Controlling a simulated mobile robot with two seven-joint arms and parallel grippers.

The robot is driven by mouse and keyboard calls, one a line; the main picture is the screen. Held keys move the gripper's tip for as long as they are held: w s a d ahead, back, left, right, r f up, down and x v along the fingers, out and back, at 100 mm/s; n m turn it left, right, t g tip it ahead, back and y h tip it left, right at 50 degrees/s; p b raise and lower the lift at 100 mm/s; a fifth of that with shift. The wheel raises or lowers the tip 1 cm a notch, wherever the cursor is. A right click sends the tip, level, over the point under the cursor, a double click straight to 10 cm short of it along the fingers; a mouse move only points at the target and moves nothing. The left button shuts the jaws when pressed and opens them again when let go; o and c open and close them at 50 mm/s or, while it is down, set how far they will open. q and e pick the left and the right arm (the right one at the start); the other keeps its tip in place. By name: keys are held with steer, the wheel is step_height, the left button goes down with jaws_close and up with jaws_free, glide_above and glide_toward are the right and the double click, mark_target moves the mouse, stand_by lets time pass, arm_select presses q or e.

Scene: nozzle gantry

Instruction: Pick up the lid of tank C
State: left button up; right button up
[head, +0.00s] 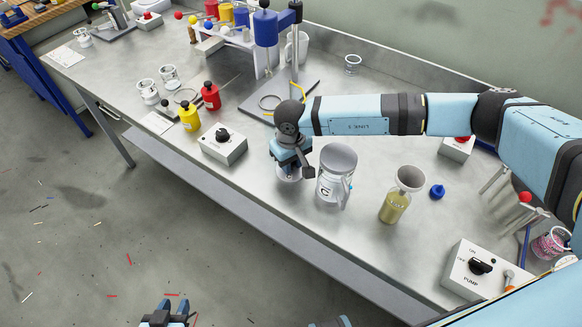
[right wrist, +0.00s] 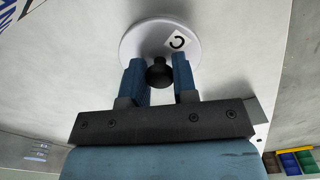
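The lid of tank C (right wrist: 143,42) is a white disc with a square C label and a black knob (right wrist: 160,72). In the right wrist view my right gripper (right wrist: 159,80) has its fingers on both sides of the knob, with no clear gap. In the head view this gripper (head: 290,163) points down at the lid (head: 287,175), which it mostly hides, left of tank C. I cannot tell whether the lid touches the table. Tank C (head: 333,182) is a clear labelled container, open at the top. My left gripper (head: 170,311) is at the bottom edge, its fingers apart, away from the table.
A switch box (head: 223,146) and red and yellow bottles stand left. The pump box (head: 476,270) is at the right front. The table's front strip is clear.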

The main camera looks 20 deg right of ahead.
arm_select(q)
steer(key=shift+r, duration=0.25)
arm_select(e)
steer(key=shift+r, duration=0.1)
steer(key=shift+c, duration=0.2)
